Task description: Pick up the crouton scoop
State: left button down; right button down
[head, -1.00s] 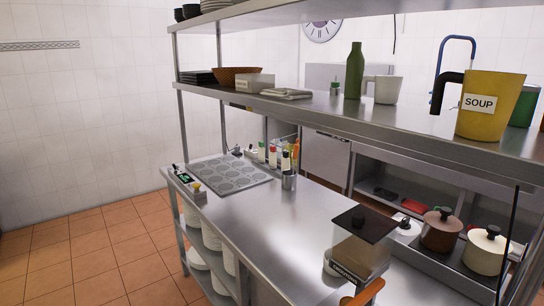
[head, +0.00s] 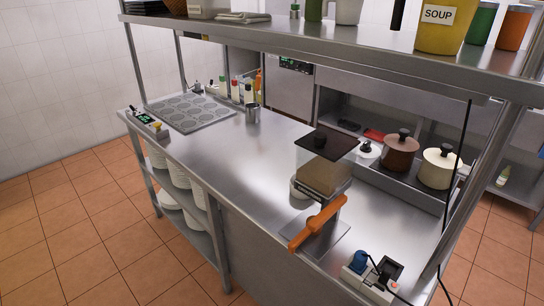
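No object can be told for certain as the crouton scoop. An orange, long-handled item (head: 317,223) lies tilted across a flat grey metal piece (head: 325,240) near the counter's front edge; I cannot tell if it is part of a scoop. Just behind it stands a clear bin (head: 323,172) with a dark lid and brownish contents. Neither of my grippers is in view.
The steel counter (head: 215,160) is clear in its middle. A muffin-type tray (head: 189,112) and bottles (head: 242,92) are at its far left end. Two lidded pots (head: 400,153) stand behind right. An overhead shelf (head: 330,44) and its posts limit room above.

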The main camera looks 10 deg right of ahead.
aim_at(304, 235)
jog(key=i+j+z, duration=0.15)
jog(key=z, duration=0.2)
jog(key=i+j+z, duration=0.1)
jog(key=j+z, duration=0.3)
jog(key=i+l, duration=0.05)
jog(key=l, duration=0.05)
